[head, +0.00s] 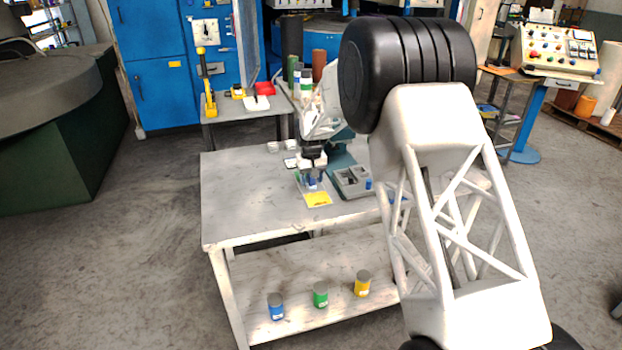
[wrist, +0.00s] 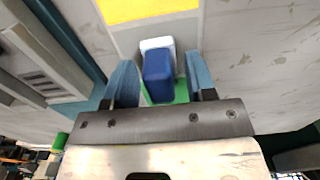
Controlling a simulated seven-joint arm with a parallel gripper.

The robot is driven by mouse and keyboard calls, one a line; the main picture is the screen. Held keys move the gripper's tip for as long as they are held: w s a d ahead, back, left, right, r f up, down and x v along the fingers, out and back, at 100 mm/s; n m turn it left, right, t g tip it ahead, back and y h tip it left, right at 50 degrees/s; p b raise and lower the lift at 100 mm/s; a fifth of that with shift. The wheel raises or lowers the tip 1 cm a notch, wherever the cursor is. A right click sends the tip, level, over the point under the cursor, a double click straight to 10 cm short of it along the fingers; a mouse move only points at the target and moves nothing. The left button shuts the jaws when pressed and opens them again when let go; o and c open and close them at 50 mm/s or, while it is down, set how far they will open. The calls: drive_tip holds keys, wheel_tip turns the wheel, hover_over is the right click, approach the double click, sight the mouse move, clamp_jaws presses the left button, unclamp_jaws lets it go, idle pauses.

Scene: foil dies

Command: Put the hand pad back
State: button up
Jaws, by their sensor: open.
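My gripper (head: 312,178) is over the table (head: 245,205), pointing down; in the wrist view its two grey-blue fingers (wrist: 160,65) are apart. Between them is a blue block (wrist: 157,75), which also shows in the head view (head: 312,184). A white piece (wrist: 156,44) sits at its far end and a green patch (wrist: 181,90) beside it. The blue block may be the hand pad; I cannot tell for sure. Gaps show between block and fingers. A yellow patch (wrist: 148,8) lies just beyond, also seen in the head view (head: 317,199).
A grey compartment tray (head: 352,183) on a dark green base is right of my gripper; its slots show in the wrist view (wrist: 40,75). Small white pieces (head: 290,145) lie behind. Blue, green and yellow tins (head: 320,295) stand on the lower shelf. The table's left side is clear.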

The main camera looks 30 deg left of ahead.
drive_tip(key=shift+r, duration=0.1)
wheel_tip(320, 180, up, 12)
idle(0.8)
drive_tip(key=shift+d+r, duration=0.1)
idle(0.7)
